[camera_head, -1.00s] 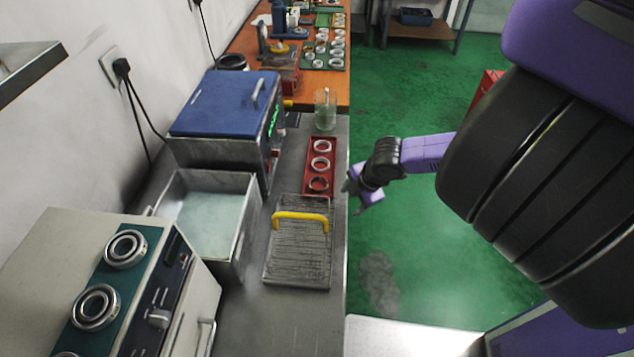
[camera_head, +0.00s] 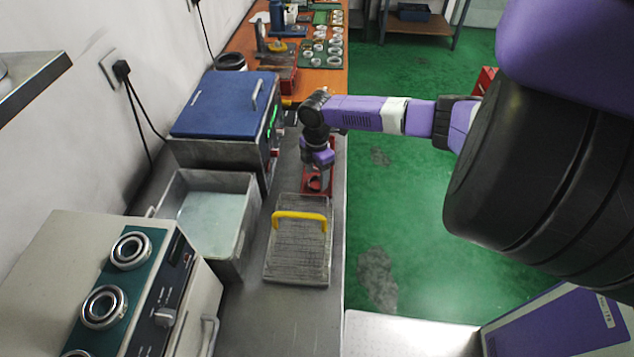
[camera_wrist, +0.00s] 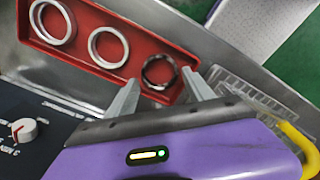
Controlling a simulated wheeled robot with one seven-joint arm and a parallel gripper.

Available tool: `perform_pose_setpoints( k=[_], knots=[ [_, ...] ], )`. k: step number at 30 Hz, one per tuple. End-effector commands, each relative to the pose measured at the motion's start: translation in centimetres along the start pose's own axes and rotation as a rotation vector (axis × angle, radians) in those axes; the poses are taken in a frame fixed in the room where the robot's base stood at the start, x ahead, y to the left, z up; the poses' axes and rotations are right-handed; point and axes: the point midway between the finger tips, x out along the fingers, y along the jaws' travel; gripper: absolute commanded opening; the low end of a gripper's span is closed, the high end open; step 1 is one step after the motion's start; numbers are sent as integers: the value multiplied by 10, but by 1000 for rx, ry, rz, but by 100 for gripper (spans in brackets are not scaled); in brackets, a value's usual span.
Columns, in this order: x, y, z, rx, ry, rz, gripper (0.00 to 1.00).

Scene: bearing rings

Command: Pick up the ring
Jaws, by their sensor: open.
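A red tray (camera_wrist: 140,36) holds three rings in a row in the wrist view: a wide silver ring (camera_wrist: 52,22), a silver ring (camera_wrist: 108,47) and a darker ring (camera_wrist: 158,72) at the end nearest my gripper. My gripper (camera_wrist: 161,77) is open and empty, its two fingers on either side of the dark ring. I cannot tell whether the fingertips touch the ring or the tray. In the head view my gripper (camera_head: 317,166) points down over the red tray (camera_head: 329,185), hiding most of it and its rings.
A wire rack with a yellow handle (camera_head: 300,215) lies just in front of the tray. A metal basin (camera_head: 248,215) and a blue-lidded machine (camera_head: 220,105) stand to the left. A ring-bearing device (camera_head: 190,290) is front left. Green floor lies right of the bench.

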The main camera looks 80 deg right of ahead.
Motion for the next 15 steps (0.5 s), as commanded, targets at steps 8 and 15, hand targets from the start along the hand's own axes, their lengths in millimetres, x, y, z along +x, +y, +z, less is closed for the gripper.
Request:
perform_pose_setpoints(
  k=[8, 15],
  knots=[
    [24, 0, 0, 0, 0, -1, 61],
    [24, 0, 0, 0, 0, 0, 51]
  ],
)
